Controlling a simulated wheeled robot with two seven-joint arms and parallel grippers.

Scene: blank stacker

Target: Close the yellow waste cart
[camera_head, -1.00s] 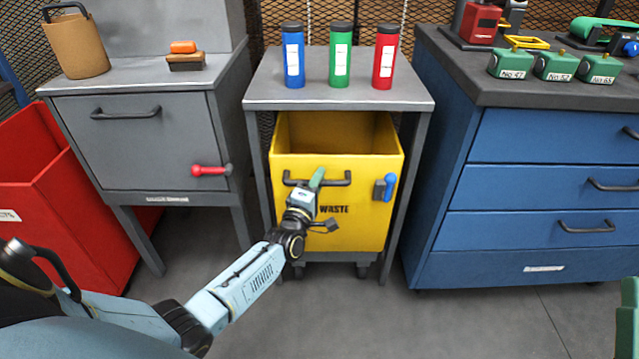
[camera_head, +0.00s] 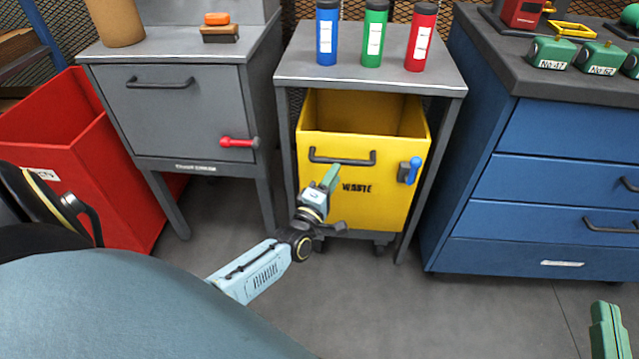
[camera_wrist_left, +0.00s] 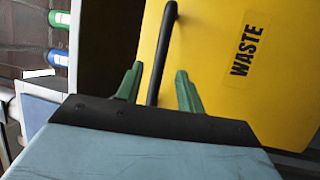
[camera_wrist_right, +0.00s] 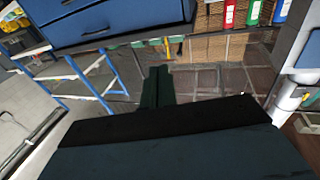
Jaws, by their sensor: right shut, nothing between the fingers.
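The yellow waste cart (camera_head: 385,210) stands under a small grey table, its open top showing a bare inside. Its front has a black bar handle (camera_head: 342,158), a WASTE label and a blue-handled latch (camera_head: 410,171) at the right. My left gripper (camera_head: 330,178) is open in front of the cart, just below the handle in the head view. In the left wrist view, the handle (camera_wrist_left: 160,60) shows between the spread green fingers (camera_wrist_left: 157,88); I cannot tell if it is within their reach. My right gripper (camera_head: 606,325) is shut and empty at the lower right, away from the cart.
Blue, green and red canisters (camera_head: 375,35) stand on the table (camera_head: 300,68). A grey cabinet (camera_head: 185,120) and red bin (camera_head: 75,180) are to the left. A blue drawer unit (camera_head: 540,180) is to the right. The floor in front is clear.

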